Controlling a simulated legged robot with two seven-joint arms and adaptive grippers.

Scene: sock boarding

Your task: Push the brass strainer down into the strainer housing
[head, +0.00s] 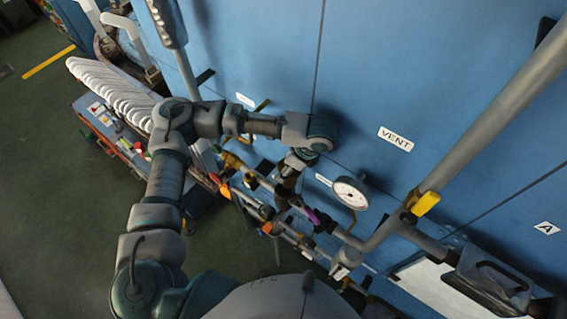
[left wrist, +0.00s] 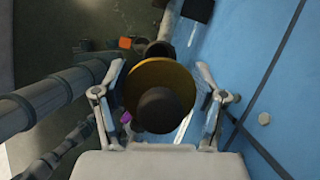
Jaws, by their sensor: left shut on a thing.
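The brass strainer (left wrist: 170,76) shows in the left wrist view as a round brass disc with a dark round knob (left wrist: 161,110) toward the camera. My left gripper (left wrist: 160,72) has a finger on each side of it and is shut on it. A dark cylindrical pipe end (left wrist: 158,48), possibly the strainer housing, shows just beyond the disc; I cannot tell whether the strainer touches it. In the head view my left gripper (head: 290,170) points down at the pipework beside the blue wall, and its wrist hides the strainer. My right gripper is not in view.
A white gauge (head: 350,193) and pipes with orange and purple valve handles crowd the area below the gripper. A thick grey pipe with a yellow handle (head: 425,203) rises at the right. A cart (head: 103,122) with white sock forms stands at the left. Green floor is clear lower left.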

